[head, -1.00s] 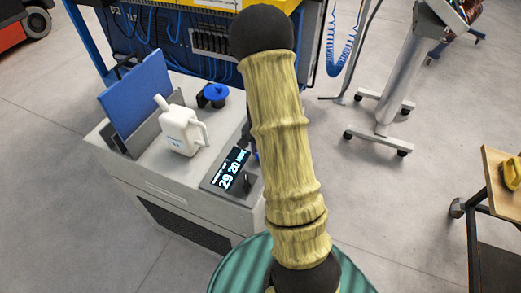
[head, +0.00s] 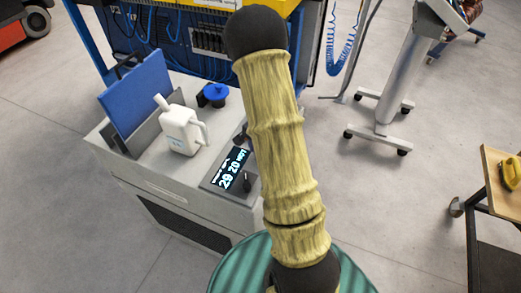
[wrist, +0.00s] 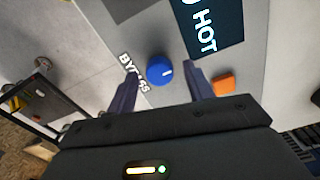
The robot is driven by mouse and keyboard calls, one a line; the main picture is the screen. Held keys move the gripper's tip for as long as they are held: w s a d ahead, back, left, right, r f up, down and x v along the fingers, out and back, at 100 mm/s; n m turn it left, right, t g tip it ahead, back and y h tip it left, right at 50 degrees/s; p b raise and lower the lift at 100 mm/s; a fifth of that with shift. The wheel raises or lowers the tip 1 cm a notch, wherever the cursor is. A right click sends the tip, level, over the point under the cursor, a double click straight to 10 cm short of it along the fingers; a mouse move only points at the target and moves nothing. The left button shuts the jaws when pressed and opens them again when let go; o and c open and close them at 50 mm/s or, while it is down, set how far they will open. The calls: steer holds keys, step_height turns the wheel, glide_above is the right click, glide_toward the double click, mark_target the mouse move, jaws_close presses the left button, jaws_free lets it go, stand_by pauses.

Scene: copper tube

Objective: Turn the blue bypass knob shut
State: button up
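The blue bypass knob (wrist: 160,70) shows in the wrist view, round, with a short white mark right of its centre. The label "BYPASS" (wrist: 133,72) is beside it on the left. My gripper (wrist: 160,78) is open, with one dark finger on each side of the knob in the picture. Gaps show between the knob and both fingers; I cannot tell how far above the panel the tips are. In the head view my arm hides the gripper and the bypass knob.
The display panel (head: 231,168) sits on a grey cabinet (head: 165,199). An orange control (wrist: 223,84) is right of my gripper in the wrist view. A white jug (head: 180,130), a blue-topped fitting (head: 213,95) and a blue board (head: 137,93) stand on the cabinet. A wheeled stand (head: 397,80) is at right.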

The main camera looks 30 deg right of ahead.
steer(key=shift+r, duration=0.1)
step_height(320, 180, up, 17)
steer(key=b, duration=0.1)
stand_by(0.7)
steer(key=s+a+f+n+t, duration=0.2)
steer(key=s+a+f+n, duration=0.1)
steer(key=s+a+n, duration=0.9)
steer(key=shift+s+a+n+t, duration=0.3)
steer(key=shift+a+n, duration=0.1)
steer(key=shift+a, duration=0.4)
